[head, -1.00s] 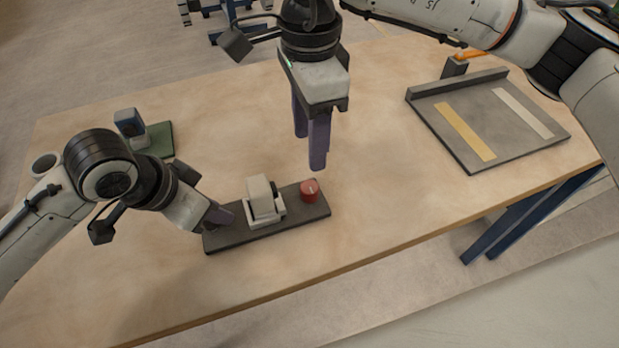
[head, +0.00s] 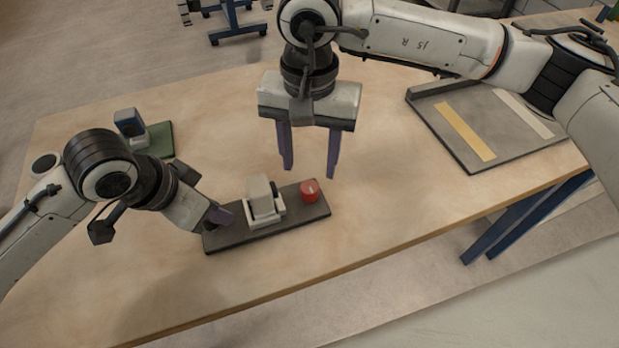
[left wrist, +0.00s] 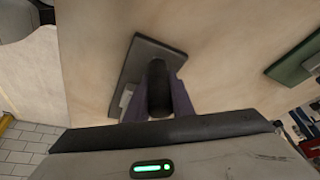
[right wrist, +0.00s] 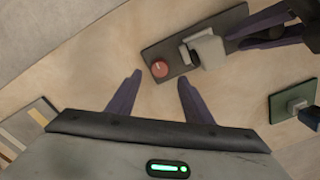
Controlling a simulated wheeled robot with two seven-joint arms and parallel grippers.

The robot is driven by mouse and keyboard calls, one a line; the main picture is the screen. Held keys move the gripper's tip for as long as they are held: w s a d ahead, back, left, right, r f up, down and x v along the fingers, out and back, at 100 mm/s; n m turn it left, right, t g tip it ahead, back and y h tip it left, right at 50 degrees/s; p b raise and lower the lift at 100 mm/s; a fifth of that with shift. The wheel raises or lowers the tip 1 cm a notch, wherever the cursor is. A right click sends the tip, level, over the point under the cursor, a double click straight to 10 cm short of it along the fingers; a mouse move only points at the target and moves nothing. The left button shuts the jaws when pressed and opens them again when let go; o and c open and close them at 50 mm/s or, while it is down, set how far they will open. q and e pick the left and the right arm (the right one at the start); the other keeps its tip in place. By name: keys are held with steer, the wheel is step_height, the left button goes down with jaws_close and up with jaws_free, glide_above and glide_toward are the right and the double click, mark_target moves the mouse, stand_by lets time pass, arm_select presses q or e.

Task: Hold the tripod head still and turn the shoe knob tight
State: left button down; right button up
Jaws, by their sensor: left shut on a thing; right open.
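The tripod head (head: 261,197) is a pale block in a white bracket on a dark grey base plate (head: 293,222); it also shows in the right wrist view (right wrist: 205,48). The red shoe knob (head: 310,190) stands at the plate's right end, and in the right wrist view (right wrist: 160,68) it has a pale mark. My left gripper (head: 222,215) is shut at the plate's left end on a dark round handle (left wrist: 158,85); its join to the head is hidden. My right gripper (head: 310,170) is open and empty, above and apart from the knob, fingers pointing down.
A green pad (head: 160,138) with a blue and white device (head: 130,125) lies at the back left. A grey tray (head: 425,115) with yellow and white strips is at the right. The wooden table (head: 400,215) is clear around the plate; its front edge is near.

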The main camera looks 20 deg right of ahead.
mark_target(310, 186)
step_height(310, 186, down, 6)
steer(key=shift+f, duration=0.2)
steer(key=c, duration=1.1)
